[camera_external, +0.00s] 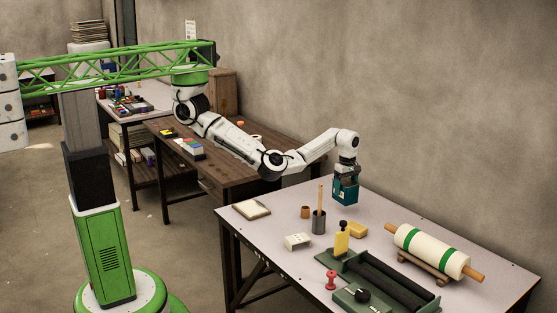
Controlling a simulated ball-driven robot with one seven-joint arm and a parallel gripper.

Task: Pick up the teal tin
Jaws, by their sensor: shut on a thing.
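The teal tin (345,192) is a small dark teal box near the far edge of the light table (268,231). My gripper (346,178) is directly above the tin, pointing down, and is shut on it. The fingers are small and partly hidden at the tin's top. The tin appears upright. From this view I cannot tell for certain whether its bottom touches the table or hangs a little above it.
Left of the tin stand a dark cup (319,223) holding a stick and a small brown pot (305,211). A roll with green bands (432,250) rests on a wooden stand at right. A green roller device (385,277) fills the front.

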